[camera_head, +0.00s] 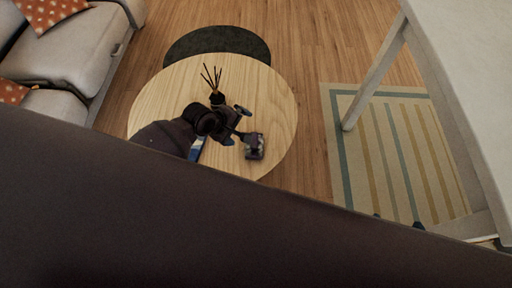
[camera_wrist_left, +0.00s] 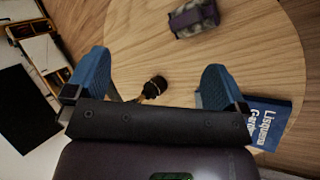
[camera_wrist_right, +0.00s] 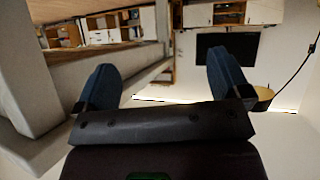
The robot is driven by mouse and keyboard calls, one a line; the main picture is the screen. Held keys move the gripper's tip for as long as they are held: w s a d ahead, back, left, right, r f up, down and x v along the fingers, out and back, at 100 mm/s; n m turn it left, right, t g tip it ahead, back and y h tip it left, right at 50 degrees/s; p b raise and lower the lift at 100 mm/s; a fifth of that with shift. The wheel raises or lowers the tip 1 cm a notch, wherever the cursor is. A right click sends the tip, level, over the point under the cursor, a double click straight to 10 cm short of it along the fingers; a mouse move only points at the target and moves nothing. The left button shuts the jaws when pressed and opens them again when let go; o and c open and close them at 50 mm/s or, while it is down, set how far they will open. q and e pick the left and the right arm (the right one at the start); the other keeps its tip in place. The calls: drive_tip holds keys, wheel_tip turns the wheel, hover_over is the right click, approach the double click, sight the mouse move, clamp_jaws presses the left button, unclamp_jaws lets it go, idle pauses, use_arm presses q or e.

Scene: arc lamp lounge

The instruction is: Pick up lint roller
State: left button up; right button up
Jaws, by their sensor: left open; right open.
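I cannot make out a clear lint roller in any view. A small dark purple and grey patterned thing (camera_head: 254,146) lies near the round table's right front edge; it also shows at the top of the left wrist view (camera_wrist_left: 193,18). I cannot tell whether it is the lint roller. My left gripper (camera_head: 236,126) is open and empty above the table, just left of that thing and apart from it. My right gripper (camera_wrist_right: 165,78) is open and empty, away from the table; only its blue fingertips show in the head view.
The round wooden table (camera_head: 165,92) bears a black reed diffuser (camera_head: 217,99) and a blue book (camera_wrist_left: 268,120) near my left gripper. A grey sofa (camera_head: 65,60) stands left. A white table (camera_head: 470,60) stands right over a striped rug (camera_head: 350,160).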

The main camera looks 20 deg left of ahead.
sight(254, 140)
use_arm(q)
drive_tip(key=w+f+n+g+b, duration=0.1)
drive_tip(key=w+f+n+b, duration=0.1)
drive_tip(key=f, duration=0.3)
drive_tip(key=w+f+n+g+b, duration=0.2)
drive_tip(key=f+n+b, duration=0.1)
drive_tip(key=f+b, duration=0.1)
drive_tip(key=w+d+f+n+g+b, duration=0.1)
drive_tip(key=w+f+n+g+b, duration=0.1)
drive_tip(key=f, duration=0.4)
drive_tip(key=shift+w+d+n+b, duration=0.1)
drive_tip(key=shift+w+n+b, duration=0.35)
drive_tip(key=shift+n, duration=0.35)
drive_tip(key=shift+d+f, duration=0.15)
drive_tip(key=shift+f, duration=0.15)
drive_tip(key=b+x, duration=0.2)
drive_tip(key=x, duration=0.2)
drive_tip(key=shift+f+b, duration=0.2)
drive_tip(key=shift+b, duration=0.1)
drive_tip(key=shift+f, duration=0.1)
drive_tip(key=shift+w+r, duration=0.15)
drive_tip(key=shift+r, duration=0.1)
drive_tip(key=c, duration=0.9)
use_arm(e)
wheel_tip(254, 140, down, 13)
drive_tip(key=s+g, duration=0.2)
drive_tip(key=shift+s+a+n, duration=0.15)
drive_tip(key=shift+a+n, duration=0.15)
